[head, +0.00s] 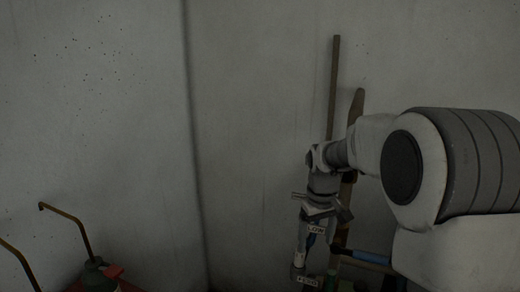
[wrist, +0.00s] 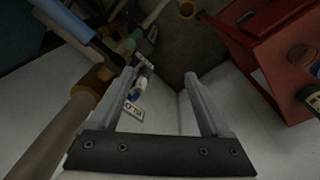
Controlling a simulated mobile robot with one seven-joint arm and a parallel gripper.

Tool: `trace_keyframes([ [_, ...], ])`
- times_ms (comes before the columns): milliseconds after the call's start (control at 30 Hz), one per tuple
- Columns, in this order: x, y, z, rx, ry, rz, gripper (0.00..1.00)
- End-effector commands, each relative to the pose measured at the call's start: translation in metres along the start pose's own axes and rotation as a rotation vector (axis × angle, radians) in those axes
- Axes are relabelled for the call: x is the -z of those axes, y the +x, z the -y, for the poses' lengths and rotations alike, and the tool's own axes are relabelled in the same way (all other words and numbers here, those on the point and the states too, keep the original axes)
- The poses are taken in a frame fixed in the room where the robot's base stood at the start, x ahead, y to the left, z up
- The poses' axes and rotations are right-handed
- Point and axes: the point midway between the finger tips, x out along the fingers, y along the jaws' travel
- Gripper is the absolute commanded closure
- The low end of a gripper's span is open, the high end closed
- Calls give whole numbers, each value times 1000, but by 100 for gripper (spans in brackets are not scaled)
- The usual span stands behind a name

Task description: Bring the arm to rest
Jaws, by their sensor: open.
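My gripper (head: 321,212) points down in front of the wall, at the right of the head view, with my arm reaching in from the right. In the wrist view my gripper (wrist: 159,73) has its two grey fingers spread apart, with nothing clamped between them. A small white label (wrist: 132,107) with dark lettering, and a blue and white piece by it, show beyond the left finger's inner side. How far these lie from the fingertips I cannot tell.
A red box-like object (wrist: 270,55) stands at the right of the wrist view. A brown pole (wrist: 55,135) and a blue bar (wrist: 76,27) pass at the left. Long wooden poles (head: 334,85) lean behind the arm. A green and red item (head: 100,276) is low left. The wall's middle is clear.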

Motion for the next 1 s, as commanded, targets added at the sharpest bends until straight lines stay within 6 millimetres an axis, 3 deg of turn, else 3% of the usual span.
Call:
trace_keyframes([
  [33, -10, -17, 3, -9, 12, -21, 19],
  [200, -47, -57, 14, -30, 61, -80, 19],
  [500, -120, -106, 37, -54, 152, -189, 19],
  [733, -178, -121, 55, -58, 223, -277, 19],
  [1000, -233, -119, 73, -51, 293, -367, 19],
])
